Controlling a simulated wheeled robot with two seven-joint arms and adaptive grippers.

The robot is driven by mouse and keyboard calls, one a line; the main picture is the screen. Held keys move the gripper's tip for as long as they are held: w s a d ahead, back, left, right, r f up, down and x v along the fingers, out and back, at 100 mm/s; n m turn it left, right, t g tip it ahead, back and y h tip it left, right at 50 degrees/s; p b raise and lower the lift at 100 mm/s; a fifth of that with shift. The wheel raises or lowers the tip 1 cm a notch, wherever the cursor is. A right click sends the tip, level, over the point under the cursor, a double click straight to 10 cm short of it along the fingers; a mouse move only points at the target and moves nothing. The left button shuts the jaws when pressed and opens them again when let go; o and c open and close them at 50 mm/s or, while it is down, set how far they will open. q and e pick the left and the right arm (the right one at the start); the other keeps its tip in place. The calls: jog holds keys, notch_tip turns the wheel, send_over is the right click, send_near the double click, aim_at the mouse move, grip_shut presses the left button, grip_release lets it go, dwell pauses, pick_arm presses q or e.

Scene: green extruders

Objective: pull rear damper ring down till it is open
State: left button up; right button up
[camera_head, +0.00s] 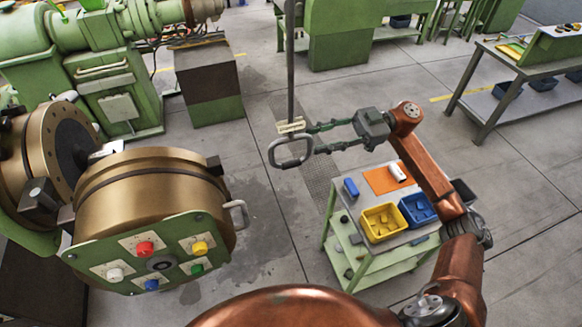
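A grey metal ring (291,151), a rounded loop, hangs at the lower end of a long dark rod (290,65) in the upper middle. A small pale tag (291,127) sits on the rod just above the ring. My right gripper (311,139) comes in from the right with its two fingers spread apart. Its fingertips are at the ring's right side, close to the tag and the ring's right edge. Whether they touch is not clear. Nothing shows held between the fingers. My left gripper is not in view.
A brass drum machine (150,195) with a green panel of coloured knobs (150,265) fills the left. A green cart (345,262) with a yellow bin (381,224) and a blue bin (417,209) stands below my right arm. Open floor lies between them.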

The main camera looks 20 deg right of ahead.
jog(key=b, duration=0.6)
send_near(297, 163)
jog(key=a, duration=0.4)
jog(key=f, duration=0.1)
jog(key=a, duration=0.3)
jog(key=a+p, duration=0.1)
jog(key=a, duration=0.2)
jog(key=shift+w+r, duration=0.1)
jog(key=shift+w, duration=0.15)
jog(key=shift+a+p, duration=0.35)
jog(key=shift+a, duration=0.35)
jog(key=shift+c, duration=0.6)
grip_shut()
